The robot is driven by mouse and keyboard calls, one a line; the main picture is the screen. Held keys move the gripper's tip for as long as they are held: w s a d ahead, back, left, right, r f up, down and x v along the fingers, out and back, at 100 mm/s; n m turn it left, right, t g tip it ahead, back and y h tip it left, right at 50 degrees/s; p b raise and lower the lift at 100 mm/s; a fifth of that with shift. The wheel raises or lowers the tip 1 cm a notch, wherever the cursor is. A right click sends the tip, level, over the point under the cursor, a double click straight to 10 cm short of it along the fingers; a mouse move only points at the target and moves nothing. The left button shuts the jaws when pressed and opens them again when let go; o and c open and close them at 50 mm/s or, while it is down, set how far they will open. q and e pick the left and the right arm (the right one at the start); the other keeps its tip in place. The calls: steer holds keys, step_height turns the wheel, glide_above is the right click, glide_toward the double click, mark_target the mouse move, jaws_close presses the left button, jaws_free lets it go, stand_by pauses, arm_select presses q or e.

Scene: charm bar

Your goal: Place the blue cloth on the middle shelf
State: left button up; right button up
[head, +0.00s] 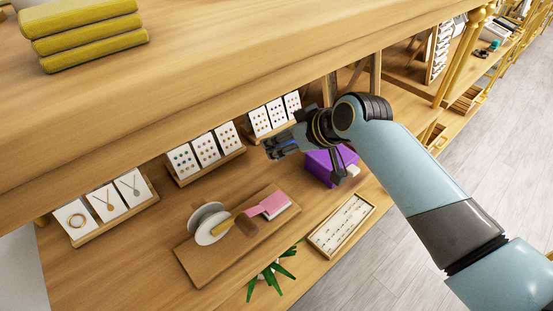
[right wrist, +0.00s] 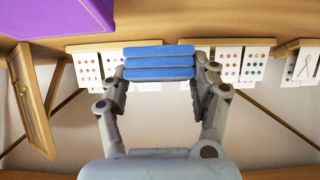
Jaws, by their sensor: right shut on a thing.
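The blue cloth (right wrist: 160,64), a folded stack of layers, sits between the two fingers of my right gripper (head: 290,141). In the right wrist view the fingers press on its left and right ends. In the head view only a little dark blue shows at the gripper. The gripper is over the shelf (head: 75,270) below the large wooden top board, in front of the earring cards; the gap between cloth and shelf cannot be judged. My left gripper is in neither view.
Earring cards (head: 206,150) line the back. A wooden board (head: 205,268), a plant (head: 275,272) and a white tray (head: 342,226) occupy the shelf. Folded yellow cloths (head: 90,45) lie on the top board (head: 200,75).

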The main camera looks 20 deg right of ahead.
mark_target(277, 165)
steer(key=shift+w+a+f+b, duration=0.3)
steer(key=shift+w+a+f, duration=0.3)
steer(key=shift+a+f, duration=0.2)
step_height(277, 165, down, 4)
steer(key=shift+d+r+b, duration=0.1)
steer(key=shift+r+b, duration=0.05)
steer(key=shift+b, duration=0.65)
steer(key=shift+r, duration=0.1)
steer(key=o, duration=1.3)
steer(key=shift+c, duration=0.2)
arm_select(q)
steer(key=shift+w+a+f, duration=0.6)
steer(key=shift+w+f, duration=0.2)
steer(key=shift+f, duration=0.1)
